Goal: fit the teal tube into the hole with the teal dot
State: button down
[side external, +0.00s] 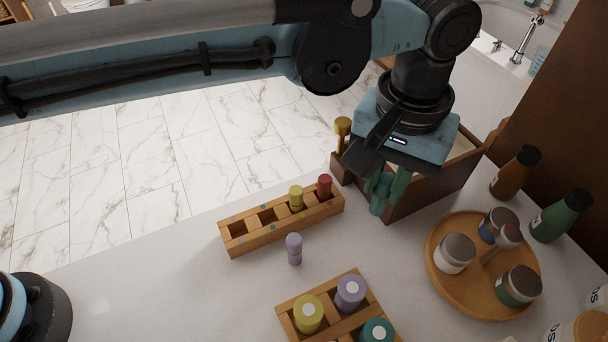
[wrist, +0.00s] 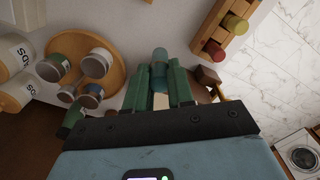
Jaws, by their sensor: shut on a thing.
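My gripper (side external: 386,190) is shut on the teal tube (side external: 379,206), which hangs between its green fingers. In the wrist view the tube (wrist: 160,66) shows between the fingertips (wrist: 159,85). The gripper is right of the wooden rack (side external: 241,246), in front of a wooden box. The rack holds a yellow tube (side external: 296,196) and a red tube (side external: 325,184) toward its right end. Its two left holes look empty.
A lavender tube (side external: 294,249) stands on the counter in front of the rack. A second wooden rack (side external: 347,326) holds yellow, lavender and teal pieces. A round tray (side external: 447,287) with jars is at right, with bottles (side external: 515,172) behind. The wooden box (side external: 440,187) is close behind my gripper.

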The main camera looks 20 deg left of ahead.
jog(key=s+a+r, duration=0.2)
jog(key=s+a, duration=1.1)
jog(key=s, duration=0.1)
jog(key=shift+w+a+f, duration=0.45)
jog(key=shift+w+f, duration=1.35)
jog(key=shift+w, duration=0.1)
jog(key=shift+w+a+f, duration=0.45)
jog(key=shift+w+f, duration=1.3)
jog(key=shift+w, duration=0.15)
jog(key=shift+w+a+f, duration=0.45)
jog(key=shift+w+f, duration=1.35)
jog(key=shift+w, duration=0.1)
jog(key=shift+f, duration=0.1)
jog(key=c, duration=1)
grip_release()
